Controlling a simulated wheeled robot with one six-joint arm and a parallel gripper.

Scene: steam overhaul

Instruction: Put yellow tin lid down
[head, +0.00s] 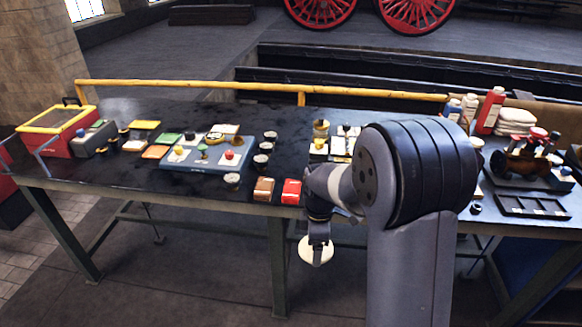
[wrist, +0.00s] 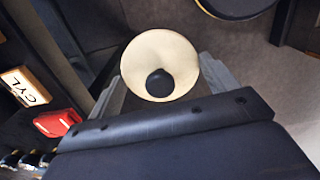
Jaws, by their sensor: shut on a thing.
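My gripper (head: 318,241) hangs in front of the bench's front edge, over the floor and lower than the bench top. It is shut on a round, pale cream-yellow lid (head: 316,254). The lid touches nothing else that I can see. I cannot tell which tin on the bench it belongs to.
The dark bench (head: 120,175) has a yellow rail (head: 220,87) along its back. A red box (head: 291,191) and a brown box (head: 263,190) stand at its front edge. A blue-grey tray (head: 197,168) holds small parts. Bottles (head: 490,110) stand at the right. My arm hides part of the bench.

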